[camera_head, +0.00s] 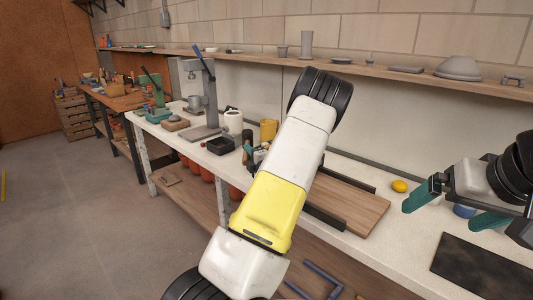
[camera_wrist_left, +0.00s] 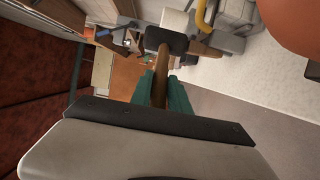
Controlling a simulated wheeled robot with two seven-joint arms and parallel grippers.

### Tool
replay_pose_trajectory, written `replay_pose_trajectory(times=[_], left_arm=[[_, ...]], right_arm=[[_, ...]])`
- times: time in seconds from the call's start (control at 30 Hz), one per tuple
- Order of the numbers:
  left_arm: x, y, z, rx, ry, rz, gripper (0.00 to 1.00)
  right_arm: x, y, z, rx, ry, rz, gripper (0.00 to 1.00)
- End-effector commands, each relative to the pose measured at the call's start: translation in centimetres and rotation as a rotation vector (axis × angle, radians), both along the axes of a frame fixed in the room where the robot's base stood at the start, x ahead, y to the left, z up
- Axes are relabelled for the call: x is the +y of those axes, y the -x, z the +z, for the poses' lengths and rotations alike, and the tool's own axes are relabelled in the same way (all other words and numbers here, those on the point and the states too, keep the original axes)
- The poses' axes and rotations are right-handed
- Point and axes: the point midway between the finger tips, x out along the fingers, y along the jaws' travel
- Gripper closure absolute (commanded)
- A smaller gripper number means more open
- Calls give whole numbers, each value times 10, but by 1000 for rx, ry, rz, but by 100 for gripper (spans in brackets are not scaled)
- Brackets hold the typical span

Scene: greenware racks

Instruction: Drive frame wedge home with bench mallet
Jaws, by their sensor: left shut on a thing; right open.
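The bench mallet has a brown wooden handle (camera_wrist_left: 161,75) and a dark block head (camera_wrist_left: 167,40) in the left wrist view. My left gripper (camera_wrist_left: 163,90) is shut on the handle, with its teal fingers on either side of it. In the head view my left gripper (camera_head: 254,156) is mostly hidden behind my own forearm; a dark upright piece beside it (camera_head: 247,138) looks like the mallet head. My right gripper (camera_head: 442,213) is open and empty above the right part of the bench. I cannot pick out the frame wedge; my left arm covers part of the bench.
A wooden board (camera_head: 350,207) with dark rails lies on the pale bench. A yellow rounded object (camera_head: 399,185) and a dark flat mat (camera_head: 482,267) lie to its right. A press (camera_head: 209,95), a black tray (camera_head: 220,146) and a white container (camera_head: 233,121) stand further left.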

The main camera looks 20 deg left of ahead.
Motion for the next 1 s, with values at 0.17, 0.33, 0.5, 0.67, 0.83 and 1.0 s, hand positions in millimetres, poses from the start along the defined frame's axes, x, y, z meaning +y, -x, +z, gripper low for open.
replay_pose_trajectory(times=[0.17, 0.33, 0.5, 0.67, 0.83, 1.0], left_arm=[[-2, -2, 62, -21, 3, -3, 100], [0, -1, 56, -2, -2, -1, 100], [0, -1, 57, -4, -3, -1, 100], [0, -1, 62, -6, -2, -1, 100], [0, -1, 78, -8, -1, -1, 100], [0, -1, 87, -5, -2, -1, 100]], right_arm=[[0, 0, -1, 3, 0, 0, 0], [0, 0, -1, 2, 0, 0, 0], [0, 0, 0, 1, 0, 0, 0], [0, 0, 0, 1, 0, 0, 0], [0, 0, 0, 1, 0, 0, 0], [0, 0, 0, 1, 0, 0, 0]])
